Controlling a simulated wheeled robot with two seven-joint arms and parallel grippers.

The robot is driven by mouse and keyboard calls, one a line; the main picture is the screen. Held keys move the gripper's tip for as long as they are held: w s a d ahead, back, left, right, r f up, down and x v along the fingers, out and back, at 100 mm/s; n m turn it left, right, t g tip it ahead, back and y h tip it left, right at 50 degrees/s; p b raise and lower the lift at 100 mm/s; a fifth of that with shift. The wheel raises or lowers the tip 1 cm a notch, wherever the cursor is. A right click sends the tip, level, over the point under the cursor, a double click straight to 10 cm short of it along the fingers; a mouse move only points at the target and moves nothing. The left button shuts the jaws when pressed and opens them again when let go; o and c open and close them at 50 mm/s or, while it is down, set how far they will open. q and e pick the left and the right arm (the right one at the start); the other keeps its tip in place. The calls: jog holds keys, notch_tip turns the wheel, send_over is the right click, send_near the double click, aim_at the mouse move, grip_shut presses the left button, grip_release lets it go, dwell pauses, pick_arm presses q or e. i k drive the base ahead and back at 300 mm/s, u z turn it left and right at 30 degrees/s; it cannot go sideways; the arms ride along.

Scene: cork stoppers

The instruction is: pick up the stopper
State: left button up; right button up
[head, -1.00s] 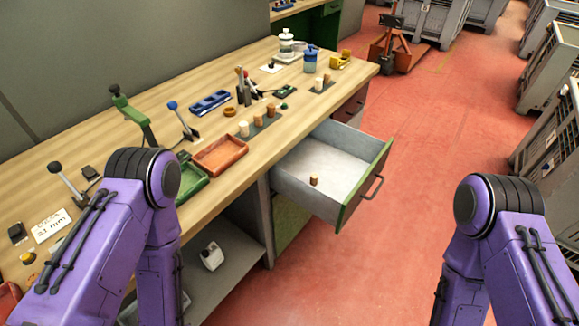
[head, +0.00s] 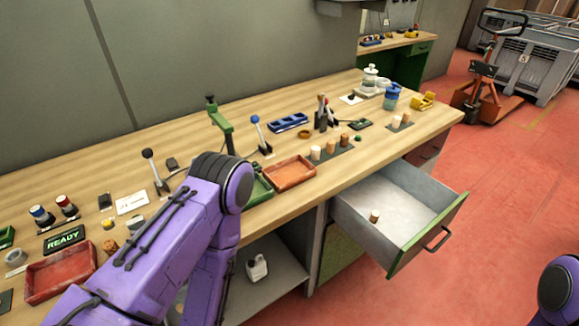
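A small cork stopper (head: 374,216) stands in the open drawer (head: 412,205) below the workbench, near the drawer's left side. More stoppers, pale and brown, stand in a row on a dark mat (head: 333,153) on the bench top, and a smaller group (head: 400,121) stands farther back. Another cork-coloured piece (head: 110,247) is at the lower left by the red tray. My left arm comes in from the lower left over the bench's front edge; its gripper is out of view. Only a piece of my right arm shows at the lower right corner; its gripper is out of view.
The workbench (head: 180,180) carries an orange tray (head: 289,173), a red tray (head: 60,275), a green lever stand (head: 221,125) and a blue bin (head: 288,122). A white bottle (head: 257,268) stands on the shelf below. The red floor (head: 500,200) right of the drawer is clear.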

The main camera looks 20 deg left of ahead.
aim_at(374, 216)
jog(key=z, duration=1.95)
jog(key=i, duration=1.2)
jog(key=z, duration=0.05)
